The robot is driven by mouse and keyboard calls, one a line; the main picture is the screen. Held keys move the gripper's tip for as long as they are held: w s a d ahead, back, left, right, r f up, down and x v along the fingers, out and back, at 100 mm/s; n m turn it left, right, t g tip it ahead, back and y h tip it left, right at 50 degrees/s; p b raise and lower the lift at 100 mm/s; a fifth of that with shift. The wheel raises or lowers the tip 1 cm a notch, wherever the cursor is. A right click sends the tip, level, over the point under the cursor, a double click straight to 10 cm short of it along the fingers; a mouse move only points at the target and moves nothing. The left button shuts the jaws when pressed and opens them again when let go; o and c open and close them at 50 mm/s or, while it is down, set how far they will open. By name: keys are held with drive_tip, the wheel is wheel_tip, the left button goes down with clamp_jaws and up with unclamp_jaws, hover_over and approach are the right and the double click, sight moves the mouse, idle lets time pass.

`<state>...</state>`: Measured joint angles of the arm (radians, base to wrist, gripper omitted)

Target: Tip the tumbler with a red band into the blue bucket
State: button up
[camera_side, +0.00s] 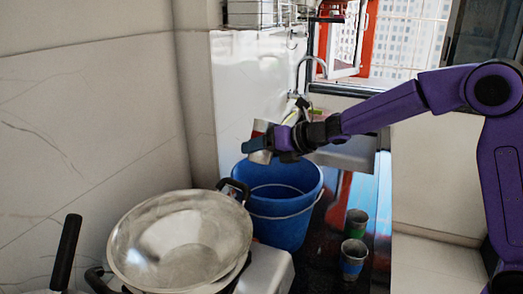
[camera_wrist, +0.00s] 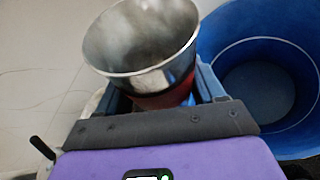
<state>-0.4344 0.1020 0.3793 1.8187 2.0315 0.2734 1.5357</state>
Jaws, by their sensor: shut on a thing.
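My gripper (camera_side: 268,143) is shut around the metal tumbler with a red band (camera_wrist: 140,35); the closed jaws also show in the wrist view (camera_wrist: 160,88). The tumbler is near upright with a slight lean, and its open mouth shows in the wrist view. In the side view the tumbler (camera_side: 260,157) is partly hidden by the jaws. The blue bucket (camera_side: 283,230) stands below my gripper, and the tumbler appears above its back left rim. In the wrist view the bucket (camera_wrist: 240,25) is to the right of the tumbler. The inside I can see looks empty.
A large metal wok (camera_side: 180,240) with dark handles stands left of the bucket. Two more metal tumblers, one with a green band (camera_side: 356,224) and one with a blue band (camera_side: 353,260), stand to the right. A tap (camera_side: 309,66) is behind, and a tiled wall (camera_side: 85,130) is at left.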

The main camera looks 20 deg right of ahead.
sight(276, 125)
drive_tip(key=shift+w+d+n+t+h, duration=0.35)
drive_tip(key=shift+n+t+h, duration=0.15)
drive_tip(key=shift+n, duration=0.3)
drive_tip(key=shift+d, duration=0.1)
drive_tip(key=shift+w+d+n+t+h, duration=0.35)
drive_tip(key=shift+d+n+t+h, duration=0.2)
drive_tip(key=shift+n, duration=0.25)
drive_tip(key=shift+a, duration=0.1)
drive_tip(key=shift+r, duration=2.5)
